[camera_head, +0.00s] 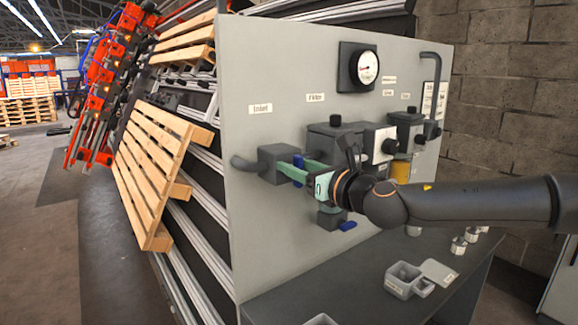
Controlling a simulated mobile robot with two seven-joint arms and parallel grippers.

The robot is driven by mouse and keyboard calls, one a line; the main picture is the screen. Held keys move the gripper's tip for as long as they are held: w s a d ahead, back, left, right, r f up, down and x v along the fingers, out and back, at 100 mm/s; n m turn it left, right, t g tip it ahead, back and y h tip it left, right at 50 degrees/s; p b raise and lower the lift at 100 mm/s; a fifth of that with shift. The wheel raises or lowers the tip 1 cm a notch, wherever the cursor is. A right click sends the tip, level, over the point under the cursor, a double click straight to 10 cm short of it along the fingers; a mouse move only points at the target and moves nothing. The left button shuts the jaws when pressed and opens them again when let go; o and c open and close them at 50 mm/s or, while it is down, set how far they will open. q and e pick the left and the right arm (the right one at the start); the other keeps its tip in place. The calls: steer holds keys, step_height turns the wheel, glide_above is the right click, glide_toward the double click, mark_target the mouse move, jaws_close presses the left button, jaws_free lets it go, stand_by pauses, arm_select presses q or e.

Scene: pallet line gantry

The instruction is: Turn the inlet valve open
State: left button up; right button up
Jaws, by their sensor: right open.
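The inlet valve (276,158) is a dark block on the grey panel, below the "Inlet" label, with a grey pipe elbow on its left. Its blue handle (299,161) stands about upright on the right side of the block. My right gripper (295,171) has green fingers and reaches in from the right. Its fingers are open at the blue handle, which shows around and between them; I cannot tell if they touch it. The gripper hides part of the piping behind it. My left gripper is not in view.
A gauge (367,67) and filter units (332,136) are fixed to the panel (245,215). A second blue handle (348,226) sits lower, under my arm. A dark bench (350,295) below holds a small grey tray (402,280) and metal fittings. Pallets (150,170) stand at left.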

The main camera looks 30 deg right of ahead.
steer(key=shift+w+a, duration=0.1)
steer(key=shift+w, duration=1.15)
jaws_close()
